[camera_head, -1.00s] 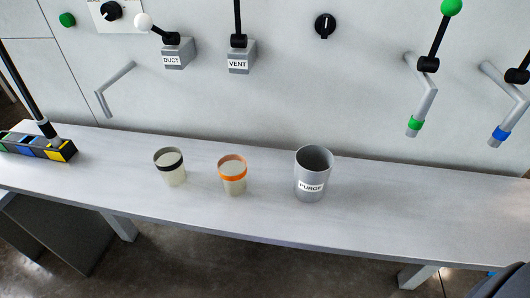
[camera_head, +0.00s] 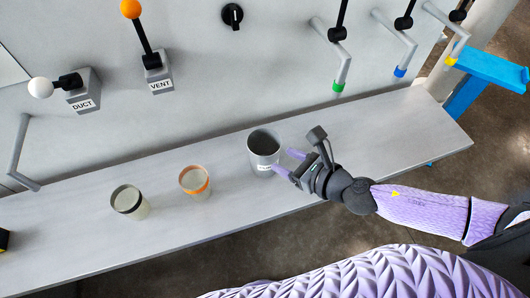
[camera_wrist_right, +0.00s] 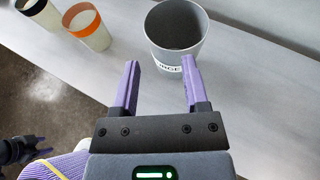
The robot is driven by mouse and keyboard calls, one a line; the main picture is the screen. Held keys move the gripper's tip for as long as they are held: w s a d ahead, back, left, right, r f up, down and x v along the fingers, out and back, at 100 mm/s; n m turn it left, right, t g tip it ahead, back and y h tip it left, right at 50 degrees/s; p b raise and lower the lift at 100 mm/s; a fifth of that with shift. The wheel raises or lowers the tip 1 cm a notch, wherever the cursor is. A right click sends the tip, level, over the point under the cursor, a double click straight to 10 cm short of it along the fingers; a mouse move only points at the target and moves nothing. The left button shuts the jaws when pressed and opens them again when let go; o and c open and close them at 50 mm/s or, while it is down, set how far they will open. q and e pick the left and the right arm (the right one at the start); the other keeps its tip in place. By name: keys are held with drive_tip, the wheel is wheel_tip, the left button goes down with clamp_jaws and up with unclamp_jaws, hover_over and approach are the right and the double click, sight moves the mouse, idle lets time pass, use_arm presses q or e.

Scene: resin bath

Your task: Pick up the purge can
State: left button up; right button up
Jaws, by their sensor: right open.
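The purge can (camera_head: 264,147) is a grey, open-topped can standing upright on the grey bench. Its label is partly hidden by a finger in the right wrist view (camera_wrist_right: 177,24). My right gripper (camera_head: 287,162) is open, with its purple fingers pointing at the can's right side. In the right wrist view its fingertips (camera_wrist_right: 160,64) are apart, and the can lies just past them, shifted to the right. I cannot tell whether a finger touches it. My left gripper (camera_wrist_right: 42,145) shows small at the lower left of the right wrist view, its fingers apart and empty.
An orange-rimmed cup (camera_head: 195,183) and a black-rimmed cup (camera_head: 130,202) stand left of the can. The wall behind carries DUCT (camera_head: 83,98) and VENT (camera_head: 159,78) levers and bent pipes with coloured tips. The bench (camera_head: 400,135) is clear to the right.

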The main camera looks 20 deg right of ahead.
sight(249, 147)
drive_tip(key=x, duration=0.4)
drive_tip(key=a+x, duration=0.1)
drive_tip(key=x, duration=0.4)
drive_tip(key=shift+r, duration=0.1)
drive_tip(key=shift+c, duration=0.4)
clamp_jaws()
idle(0.5)
